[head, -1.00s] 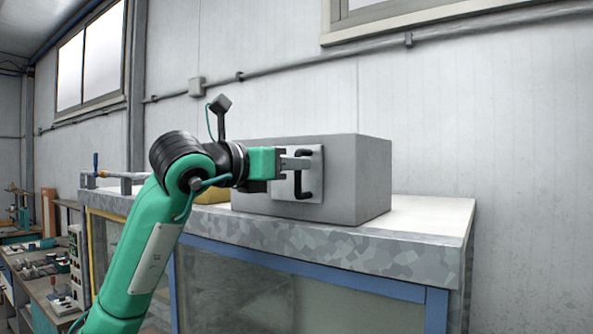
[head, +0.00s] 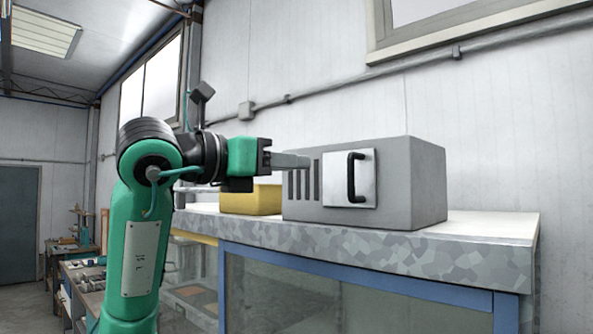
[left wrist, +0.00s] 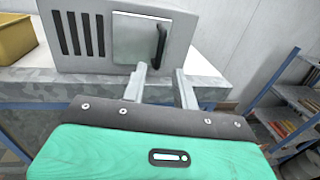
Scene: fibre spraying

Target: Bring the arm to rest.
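My left gripper (head: 306,160) is in front of the grey box (head: 422,185), to the left of its door. In the left wrist view its two fingers (left wrist: 161,84) stand apart with nothing between them. The box sits on the bench and has dark vent slots and a pale square door (head: 367,192) with a black handle (head: 352,177). The door lies flat against the box front. The handle (left wrist: 161,46) also shows beyond the fingers in the left wrist view, clear of them. My right gripper is in neither view.
The bench (head: 475,236) has a speckled top edge and a blue frame. A yellow container (head: 252,199) stands left of the box, partly behind my arm. Shelves (left wrist: 290,100) show at the right of the left wrist view. The bench top right of the box is clear.

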